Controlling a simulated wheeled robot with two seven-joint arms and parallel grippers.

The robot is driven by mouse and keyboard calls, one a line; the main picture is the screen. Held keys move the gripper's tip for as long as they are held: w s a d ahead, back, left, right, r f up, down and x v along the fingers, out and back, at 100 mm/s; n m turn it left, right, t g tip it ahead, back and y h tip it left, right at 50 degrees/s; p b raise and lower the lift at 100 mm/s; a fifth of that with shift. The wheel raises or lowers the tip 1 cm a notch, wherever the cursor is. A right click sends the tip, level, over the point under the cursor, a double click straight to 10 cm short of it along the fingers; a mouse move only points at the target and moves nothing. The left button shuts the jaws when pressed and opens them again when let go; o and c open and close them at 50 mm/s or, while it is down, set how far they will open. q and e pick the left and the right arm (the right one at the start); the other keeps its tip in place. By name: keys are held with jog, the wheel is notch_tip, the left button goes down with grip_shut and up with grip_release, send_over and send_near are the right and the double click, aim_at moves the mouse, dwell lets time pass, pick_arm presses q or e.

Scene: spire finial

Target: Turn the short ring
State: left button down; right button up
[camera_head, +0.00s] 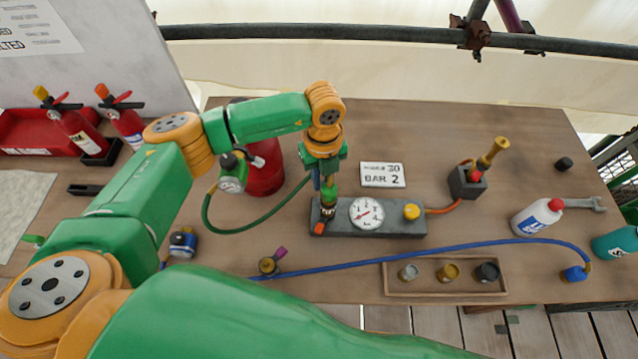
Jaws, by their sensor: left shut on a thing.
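My left gripper (325,181) points down over the left end of a dark gauge block (388,229). It is shut on a small green fitting (329,196) that stands upright there, where the green hose ends. The jaws hide much of it, and I cannot tell which part is the short ring. The block carries a round white dial (366,213), a yellow knob (411,211) and an orange piece (320,228) at its front left. My right gripper is out of view.
A card reading "BAR 2" (382,175) lies behind the block. A wooden tray (445,291) with three small caps lies in front, and a blue hose (420,252) runs between. A brass nozzle (490,154), white bottle (534,219) and red cylinder (265,170) stand around.

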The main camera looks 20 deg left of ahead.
pick_arm(q)
jog(key=m+b, duration=0.1)
jog(key=m, duration=0.1)
jog(key=d+m+b, duration=0.1)
jog(key=b, duration=0.1)
jog(key=w+m+b, duration=0.1)
jog(key=m+b, duration=0.1)
jog(key=shift+d+f+m, duration=0.25)
jog(key=shift+d+m, duration=0.05)
jog(key=shift+d, duration=0.05)
jog(key=m+b, duration=0.1)
jog(key=d+m+b, duration=0.1)
jog(key=m+b, duration=0.1)
jog(key=shift+r, duration=0.1)
jog(key=shift+s+d+r+m+b, duration=0.15)
jog(key=shift+d+m+b, duration=0.2)
jog(key=shift+m+b, duration=0.55)
jog(key=shift+m, duration=0.3)
jog(key=c, duration=0.8)
grip_release()
notch_tip(320, 180, up, 7)
jog(key=b, duration=0.1)
